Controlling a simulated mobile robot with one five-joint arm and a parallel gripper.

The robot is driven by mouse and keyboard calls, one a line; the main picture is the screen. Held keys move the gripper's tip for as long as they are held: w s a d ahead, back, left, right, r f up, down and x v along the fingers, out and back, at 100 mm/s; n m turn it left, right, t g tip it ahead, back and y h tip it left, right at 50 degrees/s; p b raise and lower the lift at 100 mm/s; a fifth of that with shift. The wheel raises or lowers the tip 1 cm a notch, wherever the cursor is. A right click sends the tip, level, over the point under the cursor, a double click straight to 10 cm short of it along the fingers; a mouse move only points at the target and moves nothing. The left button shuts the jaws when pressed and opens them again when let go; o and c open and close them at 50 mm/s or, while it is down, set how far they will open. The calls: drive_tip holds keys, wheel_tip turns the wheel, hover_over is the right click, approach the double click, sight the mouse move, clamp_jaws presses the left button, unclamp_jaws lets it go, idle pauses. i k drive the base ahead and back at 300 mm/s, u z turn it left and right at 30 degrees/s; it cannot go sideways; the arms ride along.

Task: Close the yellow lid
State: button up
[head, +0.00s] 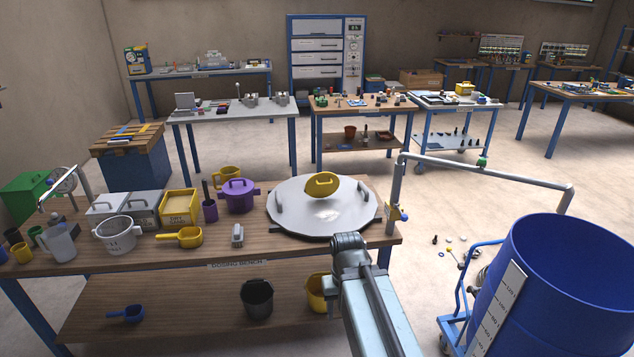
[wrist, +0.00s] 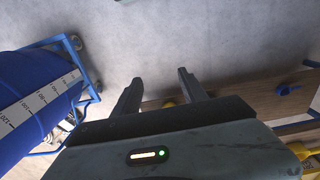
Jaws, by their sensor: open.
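The yellow lid (head: 322,185) has a yellow handle and sits at the back part of a large round grey cover (head: 290,216) on the wooden bench. It looks tilted up with its face toward me; whether it touches the cover all round I cannot tell. My gripper (wrist: 160,82) shows in the wrist view with its two fingers apart and nothing between them. It points at the floor beside the bench, away from the lid. The lid is not in the wrist view, and my fingers are not visible in the head view, where only my grey arm shows in front of the bench.
A tall blue drum (head: 560,285) stands on a trolley at the right. A grey pipe frame (head: 480,170) rises at the bench's right end. A purple pot (head: 238,197), a yellow scoop (head: 188,238) and several containers fill the bench left of the cover.

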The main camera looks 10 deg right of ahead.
sight(323, 188)
drive_tip(key=u, duration=0.7)
drive_tip(key=i, duration=1.65)
drive_tip(key=u, duration=0.5)
